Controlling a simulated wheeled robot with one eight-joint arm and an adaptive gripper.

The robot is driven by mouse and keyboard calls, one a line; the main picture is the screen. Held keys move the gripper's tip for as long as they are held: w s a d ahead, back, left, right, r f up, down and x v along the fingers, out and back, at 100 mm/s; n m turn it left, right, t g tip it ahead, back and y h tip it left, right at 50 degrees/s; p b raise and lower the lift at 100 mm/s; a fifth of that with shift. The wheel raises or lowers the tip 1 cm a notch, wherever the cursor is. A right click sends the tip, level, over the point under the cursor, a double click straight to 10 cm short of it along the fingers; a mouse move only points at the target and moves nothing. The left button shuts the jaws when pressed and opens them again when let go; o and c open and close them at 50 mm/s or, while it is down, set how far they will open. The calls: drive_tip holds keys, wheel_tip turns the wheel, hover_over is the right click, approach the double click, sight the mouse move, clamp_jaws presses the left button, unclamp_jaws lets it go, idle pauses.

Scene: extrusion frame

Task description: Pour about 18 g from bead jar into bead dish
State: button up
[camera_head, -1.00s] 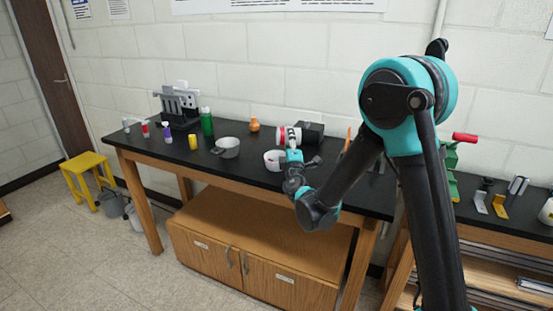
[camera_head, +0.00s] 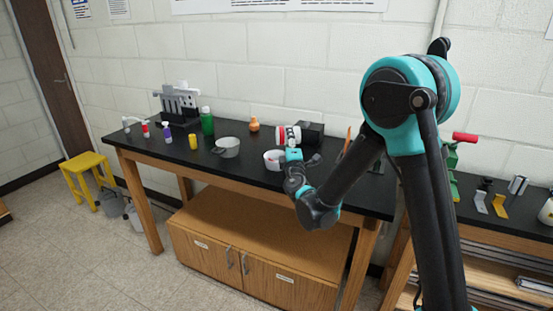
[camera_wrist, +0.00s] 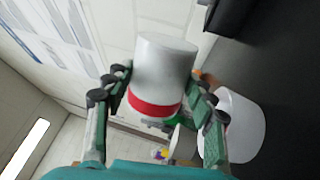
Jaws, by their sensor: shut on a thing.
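The bead dish (camera_head: 273,161), a small white round dish on the black bench, stands just below the jar, with something reddish inside. In the wrist view a white dish (camera_wrist: 242,125) shows at the right, partly behind a finger. I cannot see any beads falling.
A larger pale bowl (camera_head: 228,149) stands left of the dish. A yellow cup (camera_head: 193,142), a green bottle (camera_head: 207,122) and a grey rack (camera_head: 178,104) stand further left. An orange bottle (camera_head: 254,124) and a black box (camera_head: 311,131) stand toward the back.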

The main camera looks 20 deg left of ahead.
drive_tip(key=shift+s+a+r+n+y+p, duration=0.1)
drive_tip(key=shift+a+r+n+y+p, duration=0.15)
drive_tip(key=shift+n, duration=0.5)
drive_tip(key=shift+s+a+r+n+y+p, duration=0.1)
drive_tip(key=shift+r+n+y, duration=0.15)
drive_tip(key=shift+n, duration=0.5)
idle(2.2)
